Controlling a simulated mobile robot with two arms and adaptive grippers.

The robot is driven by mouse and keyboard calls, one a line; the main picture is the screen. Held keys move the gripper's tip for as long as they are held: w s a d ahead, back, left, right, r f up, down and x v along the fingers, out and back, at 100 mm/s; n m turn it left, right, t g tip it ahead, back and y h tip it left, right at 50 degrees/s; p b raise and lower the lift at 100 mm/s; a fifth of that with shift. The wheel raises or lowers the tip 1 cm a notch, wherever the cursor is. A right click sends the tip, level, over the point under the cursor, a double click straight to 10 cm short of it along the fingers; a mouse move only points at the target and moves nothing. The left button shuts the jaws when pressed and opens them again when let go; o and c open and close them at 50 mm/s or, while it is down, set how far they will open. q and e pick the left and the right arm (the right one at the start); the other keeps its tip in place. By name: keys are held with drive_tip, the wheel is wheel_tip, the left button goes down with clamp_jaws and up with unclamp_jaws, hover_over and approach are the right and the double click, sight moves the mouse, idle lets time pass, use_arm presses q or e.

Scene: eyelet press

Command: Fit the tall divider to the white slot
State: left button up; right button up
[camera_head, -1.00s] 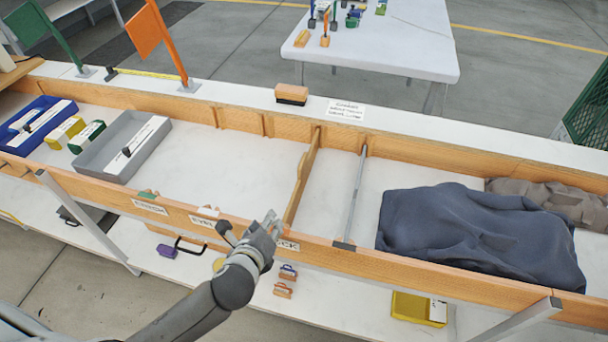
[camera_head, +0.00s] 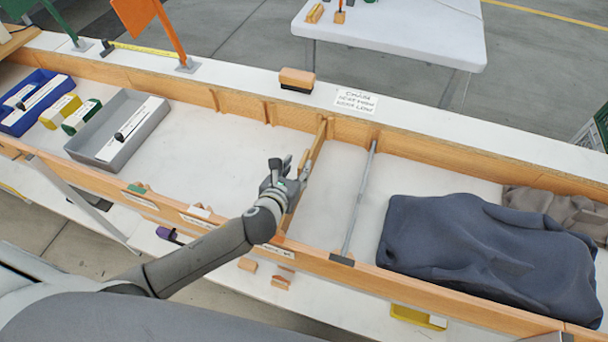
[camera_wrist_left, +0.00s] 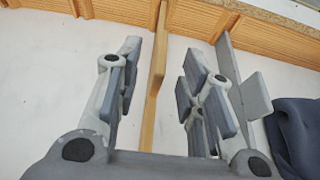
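A tall wooden divider (camera_head: 314,148) stands across the long wooden trough (camera_head: 420,143), running from its back wall toward the front wall. It also shows in the wrist view (camera_wrist_left: 157,60), between the fingers of my left gripper (camera_wrist_left: 163,62). In the head view the left gripper (camera_head: 290,168) is over the trough at the divider, with its fingers apart. I see a gap on both sides of the board, so no grip shows. The divider's front end is partly hidden by the gripper. A white tab (camera_head: 200,210) sits on the front wall, left of the gripper. My right gripper is out of view.
A thin grey divider (camera_head: 359,200) crosses the trough to the right, with a dark cloth (camera_head: 490,255) beyond it. A grey tray (camera_head: 120,130) and a blue tray (camera_head: 35,100) stand at the left. The trough floor between the grey tray and the gripper is clear.

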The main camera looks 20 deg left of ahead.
sight(301, 163)
use_arm(q)
drive_tip(key=shift+w+f, duration=0.15)
drive_tip(key=shift+w, duration=0.25)
drive_tip(key=x, duration=0.3)
drive_tip(key=shift+s+d, duration=0.1)
drive_tip(key=shift+x, duration=1)
drive_tip(key=shift+w+f, duration=0.2)
drive_tip(key=shift+w, duration=0.1)
clamp_jaws()
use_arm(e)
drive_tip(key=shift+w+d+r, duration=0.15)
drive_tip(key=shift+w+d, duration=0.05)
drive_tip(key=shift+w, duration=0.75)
